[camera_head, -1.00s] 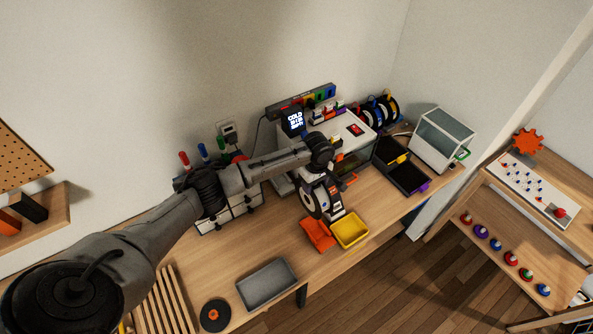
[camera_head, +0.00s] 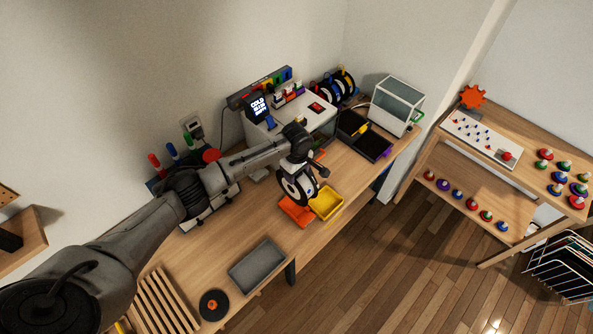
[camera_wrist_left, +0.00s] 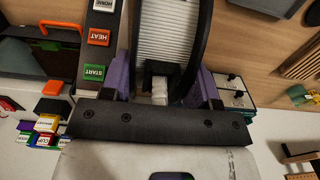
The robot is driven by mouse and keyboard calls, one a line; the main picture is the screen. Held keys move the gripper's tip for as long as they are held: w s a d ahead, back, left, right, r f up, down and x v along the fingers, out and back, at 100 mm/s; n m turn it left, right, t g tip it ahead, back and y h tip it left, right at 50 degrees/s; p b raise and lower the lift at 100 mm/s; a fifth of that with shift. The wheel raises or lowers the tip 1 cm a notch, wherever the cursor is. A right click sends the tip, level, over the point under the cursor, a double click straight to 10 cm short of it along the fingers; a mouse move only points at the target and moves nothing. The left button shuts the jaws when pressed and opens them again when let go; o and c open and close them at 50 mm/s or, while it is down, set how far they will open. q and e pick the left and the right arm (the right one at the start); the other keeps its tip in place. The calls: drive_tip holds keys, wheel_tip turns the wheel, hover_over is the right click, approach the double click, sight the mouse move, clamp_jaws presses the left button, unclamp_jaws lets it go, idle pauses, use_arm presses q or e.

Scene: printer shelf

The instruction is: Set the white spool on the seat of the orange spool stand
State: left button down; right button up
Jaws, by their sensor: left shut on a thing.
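The white spool (camera_head: 293,191), white-wound between black flanges, is held upright on edge in my left gripper (camera_head: 297,168). In the left wrist view, the white winding (camera_wrist_left: 163,30) shows between the purple fingers of my left gripper (camera_wrist_left: 164,85), which are shut on the spool. In the head view the spool hangs just behind the small bins. A flat black disc with an orange centre (camera_head: 212,305) lies at the table's near left; it may be the orange spool stand, but I cannot tell for certain. My right gripper is not in view.
An orange bin (camera_head: 292,212) and a yellow bin (camera_head: 327,204) sit below the spool. A grey tray (camera_head: 257,268) and a slatted wooden rack (camera_head: 167,300) are nearer. The printer (camera_head: 305,110) stands behind. Bare tabletop (camera_head: 225,235) lies left of the orange bin.

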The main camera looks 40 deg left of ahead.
use_arm(q)
wheel_tip(320, 180, down, 8)
drive_tip(key=b, duration=0.3)
drive_tip(key=shift+f, duration=0.1)
drive_tip(key=shift+f+b, duration=1.05)
drive_tip(key=shift+f, duration=1.2)
drive_tip(key=c, duration=0.6)
unclamp_jaws()
drive_tip(key=o, duration=0.3)
wheel_tip(320, 180, up, 14)
drive_tip(key=shift+f, duration=0.1)
